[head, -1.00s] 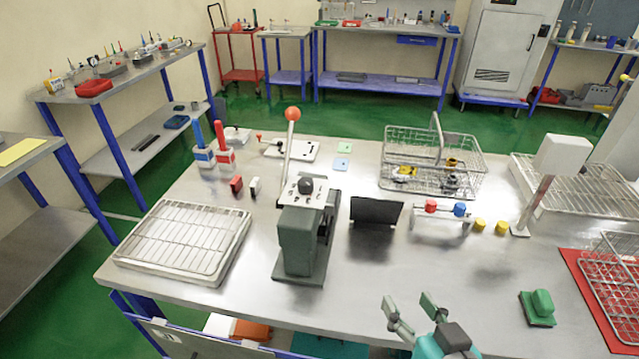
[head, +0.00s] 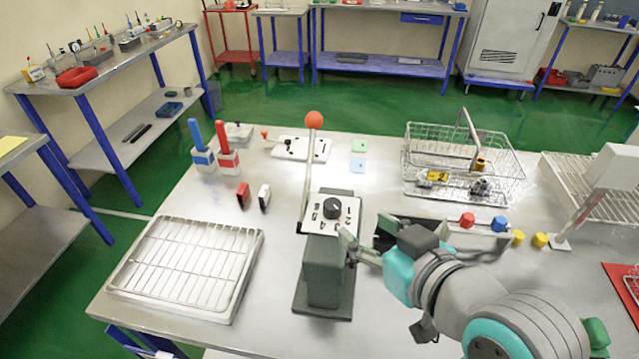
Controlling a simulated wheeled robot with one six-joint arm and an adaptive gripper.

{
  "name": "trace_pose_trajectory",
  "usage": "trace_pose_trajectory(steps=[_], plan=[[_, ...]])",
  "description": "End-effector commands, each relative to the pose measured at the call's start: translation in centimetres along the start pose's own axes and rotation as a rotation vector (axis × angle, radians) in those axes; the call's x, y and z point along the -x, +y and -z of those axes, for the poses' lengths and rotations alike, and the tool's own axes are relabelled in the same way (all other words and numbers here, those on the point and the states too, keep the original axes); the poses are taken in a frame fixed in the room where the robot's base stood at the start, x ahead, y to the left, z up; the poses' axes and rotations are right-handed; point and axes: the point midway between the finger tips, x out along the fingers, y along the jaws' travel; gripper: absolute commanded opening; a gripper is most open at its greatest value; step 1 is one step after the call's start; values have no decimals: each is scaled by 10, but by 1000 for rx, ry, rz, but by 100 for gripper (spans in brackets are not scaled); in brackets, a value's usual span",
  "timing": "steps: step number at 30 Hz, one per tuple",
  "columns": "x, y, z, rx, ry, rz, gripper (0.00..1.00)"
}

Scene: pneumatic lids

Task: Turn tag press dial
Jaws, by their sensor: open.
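The tag press (head: 325,268) stands on the table in the head view, a green-grey body with a tall lever topped by a red ball (head: 314,120). A round black dial (head: 332,208) sits on its pale top plate (head: 346,225), among several small black marks. My gripper (head: 352,249) is open just right of the press, its fingers beside the upper body and below the top plate's right edge. It looks empty and apart from the dial. Whether a finger touches the press I cannot tell.
A wire rack on a tray (head: 188,262) lies left of the press. A dark angled plate (head: 388,232) is partly hidden behind my arm. A wire basket (head: 465,160), red and blue knobs (head: 467,220) and a white box on a post (head: 612,178) stand to the right.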

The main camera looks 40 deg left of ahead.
Motion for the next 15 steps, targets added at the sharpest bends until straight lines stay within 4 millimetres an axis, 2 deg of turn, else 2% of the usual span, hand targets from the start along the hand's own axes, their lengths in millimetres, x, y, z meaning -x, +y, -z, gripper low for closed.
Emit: trace_pose_trajectory(steps=[7,15], plan=[[-15,0,0,0,-3,3,59],[-62,-1,0,1,-3,4,59]])
